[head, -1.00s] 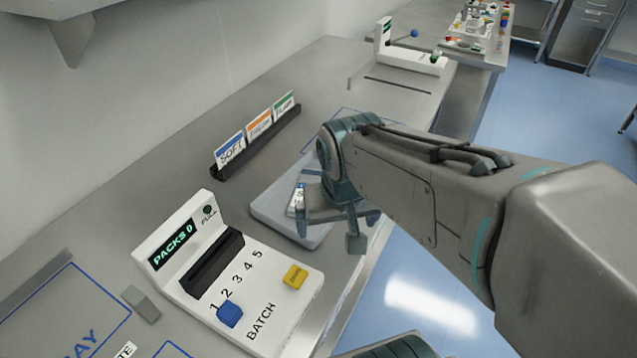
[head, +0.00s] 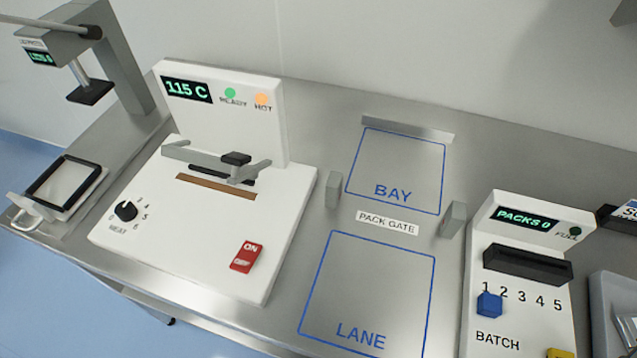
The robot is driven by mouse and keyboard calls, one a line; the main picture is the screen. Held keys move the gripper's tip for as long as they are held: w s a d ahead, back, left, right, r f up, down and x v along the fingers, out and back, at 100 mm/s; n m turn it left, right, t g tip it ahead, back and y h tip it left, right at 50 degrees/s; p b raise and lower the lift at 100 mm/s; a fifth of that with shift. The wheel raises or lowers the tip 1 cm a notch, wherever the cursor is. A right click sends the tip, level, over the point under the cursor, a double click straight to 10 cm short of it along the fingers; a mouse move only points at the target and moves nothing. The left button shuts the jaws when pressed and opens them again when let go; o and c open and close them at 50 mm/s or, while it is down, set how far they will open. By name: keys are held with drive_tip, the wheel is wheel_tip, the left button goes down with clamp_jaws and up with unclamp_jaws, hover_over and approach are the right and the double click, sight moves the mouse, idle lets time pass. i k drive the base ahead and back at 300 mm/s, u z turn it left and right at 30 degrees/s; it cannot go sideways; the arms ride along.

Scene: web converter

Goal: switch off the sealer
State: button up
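The sealer (head: 215,215) is a white machine at centre left in the head view. Its display (head: 186,89) reads 115 C, with a green READY light (head: 230,93) and an orange HOT light (head: 262,99) lit. A red ON/OFF rocker switch (head: 247,257) sits at its front right; which side is pressed is hard to tell. A black HEAT knob (head: 125,210) with numbers around it is at the front left. A grey sealing bar (head: 220,162) stands above a brown strip. My gripper is outside the view.
A press-like device (head: 88,70) stands left of the sealer, with a framed tray (head: 65,185) below it. Right are blue-outlined BAY (head: 398,165) and LANE (head: 370,290) areas, empty, with two grey gate posts between. A PACKS 0 counter (head: 490,270) stands at the right.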

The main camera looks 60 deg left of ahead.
sight(244, 260)
drive_tip(key=u, duration=3.35)
drive_tip(key=k, duration=0.35)
drive_tip(key=u, duration=1)
drive_tip(key=k, duration=1)
drive_tip(key=u, duration=0.55)
drive_tip(key=i, duration=1.6)
drive_tip(key=z, duration=1.5)
drive_tip(key=i, duration=0.65)
drive_tip(key=z, duration=0.85)
